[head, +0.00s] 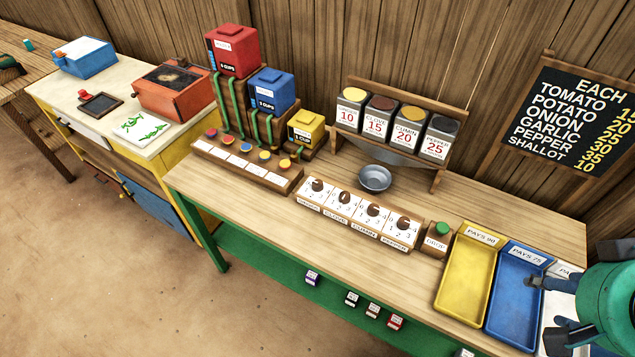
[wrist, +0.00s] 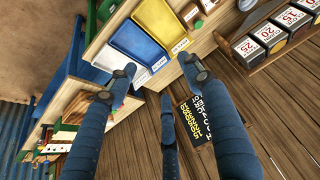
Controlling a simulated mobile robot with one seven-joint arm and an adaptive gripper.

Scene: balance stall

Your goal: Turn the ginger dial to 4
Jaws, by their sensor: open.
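The ginger dial (head: 317,186) is a small dark brown knob on a white numbered plate, leftmost of a row of similar dials on the wooden bench. Its plate shows small digits, but I cannot read which one the knob points to. The clove dial (head: 345,197), cumin dial (head: 373,210) and pepper dial (head: 403,223) follow to its right. My gripper (head: 548,308) is at the far right, over the pay trays and well away from the dials. Its dark fingers are spread in the wrist view (wrist: 155,80), with nothing between them.
A green drop button (head: 442,228) stands right of the dials, beside the yellow tray (head: 447,303) and blue tray (head: 493,322). Behind the dials are a metal bowl (head: 375,179) and a rack of spice bins (head: 394,121). A coloured-button panel (head: 245,164) lies left.

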